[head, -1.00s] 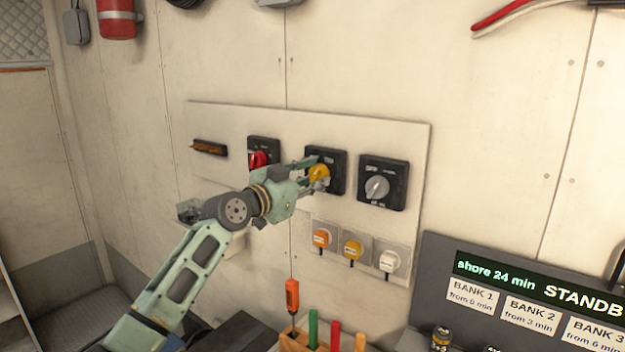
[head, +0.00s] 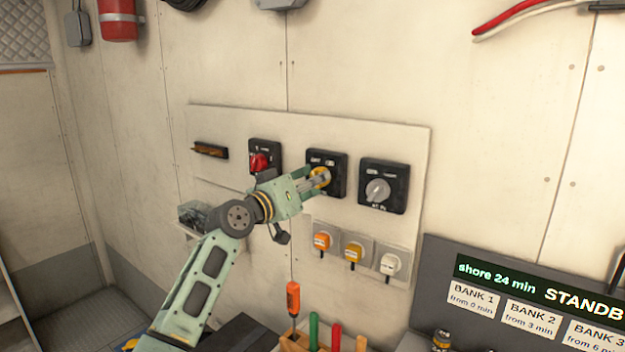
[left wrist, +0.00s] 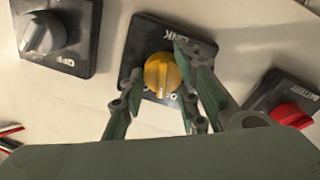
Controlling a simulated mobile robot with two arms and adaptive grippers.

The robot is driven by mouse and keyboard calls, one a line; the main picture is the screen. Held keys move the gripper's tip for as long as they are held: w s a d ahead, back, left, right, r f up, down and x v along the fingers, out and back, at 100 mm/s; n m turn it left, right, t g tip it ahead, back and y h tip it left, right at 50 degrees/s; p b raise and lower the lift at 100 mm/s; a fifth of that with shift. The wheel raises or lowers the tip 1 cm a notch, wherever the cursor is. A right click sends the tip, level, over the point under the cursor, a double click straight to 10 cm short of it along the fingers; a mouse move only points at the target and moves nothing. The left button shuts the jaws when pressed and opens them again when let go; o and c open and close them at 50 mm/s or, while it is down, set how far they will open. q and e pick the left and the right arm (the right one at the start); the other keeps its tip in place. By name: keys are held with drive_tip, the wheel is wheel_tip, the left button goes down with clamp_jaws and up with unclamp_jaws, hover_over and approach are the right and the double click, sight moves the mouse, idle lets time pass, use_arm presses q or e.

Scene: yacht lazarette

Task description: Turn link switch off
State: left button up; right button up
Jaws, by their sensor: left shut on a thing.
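The link switch (head: 340,160) is a black plate with a yellow knob (head: 320,177), third from left in the row on the wall panel. In the left wrist view the yellow knob (left wrist: 163,75) sits under a LINK label, and an OFF mark beside it is partly hidden by a finger. My left gripper (head: 316,180) is at the switch, its fingers closed on the knob from either side. In the left wrist view my left gripper (left wrist: 165,85) has one finger left of the knob and one right. My right gripper is not in view.
The red-knobbed battery switch (head: 258,162) is left of the link switch, close to my gripper. A grey-knobbed switch (head: 378,188) is right of it. Several plugs (head: 353,252) sit below. A tool holder (head: 292,342) and a display (head: 540,290) stand lower down.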

use_arm(q)
drive_tip(key=shift+d+r+n+p, duration=0.15)
drive_tip(key=shift+n+p, duration=0.4)
drive_tip(key=shift+n, duration=0.95)
drive_tip(key=o, duration=1)
drive_tip(key=shift+s, duration=0.1)
drive_tip(key=shift+d, duration=0.1)
drive_tip(key=v, duration=1.2)
drive_tip(key=shift+d, duration=0.1)
